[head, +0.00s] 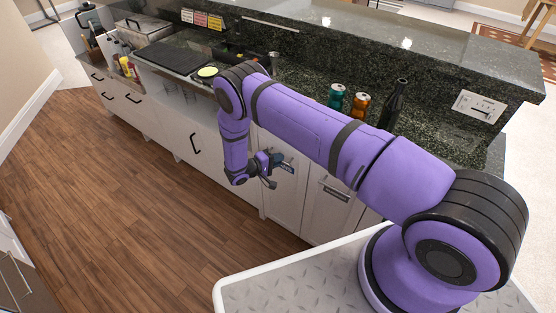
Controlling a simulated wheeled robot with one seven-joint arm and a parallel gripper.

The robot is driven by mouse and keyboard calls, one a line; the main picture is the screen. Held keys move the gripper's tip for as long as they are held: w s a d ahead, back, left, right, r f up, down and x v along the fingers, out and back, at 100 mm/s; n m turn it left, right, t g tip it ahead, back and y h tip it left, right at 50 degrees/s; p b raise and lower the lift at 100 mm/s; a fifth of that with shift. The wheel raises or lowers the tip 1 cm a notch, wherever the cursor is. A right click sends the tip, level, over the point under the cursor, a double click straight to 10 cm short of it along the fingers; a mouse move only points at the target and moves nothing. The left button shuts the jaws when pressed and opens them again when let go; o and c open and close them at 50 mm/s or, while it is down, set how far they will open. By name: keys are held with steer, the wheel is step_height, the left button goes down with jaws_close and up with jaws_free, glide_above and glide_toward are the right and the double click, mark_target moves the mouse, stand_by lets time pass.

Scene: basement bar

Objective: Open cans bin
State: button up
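White cabinet fronts run below the dark counter. One front (325,215) carries a dark label plate (337,193) with lettering too small to read. Another white front (286,200) to its left has a similar plate, partly hidden by my gripper. I cannot tell which front is the cans bin. Both fronts look closed. My gripper (275,171) hangs in front of the left one, below counter height, with its fingers apart and nothing seen between them. Whether it touches the front cannot be told.
A teal can (336,97), an orange can (360,106) and a dark bottle (393,104) stand on the granite counter (300,92). A black mat (172,57) lies farther left. The wooden floor (130,200) in front of the cabinets is clear.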

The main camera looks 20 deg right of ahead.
jaws_close()
steer(key=s+a, duration=0.8)
steer(key=a, duration=0.3)
steer(key=s+a, duration=0.8)
steer(key=a, duration=0.3)
steer(key=shift+s+a, duration=0.3)
steer(key=shift+a, duration=0.1)
steer(key=o, duration=0.6)
jaws_free()
steer(key=shift+c, duration=0.2)
steer(key=v, duration=1)
steer(key=shift+a, duration=0.4)
steer(key=shift+s+r, duration=0.1)
steer(key=shift+r, duration=0.1)
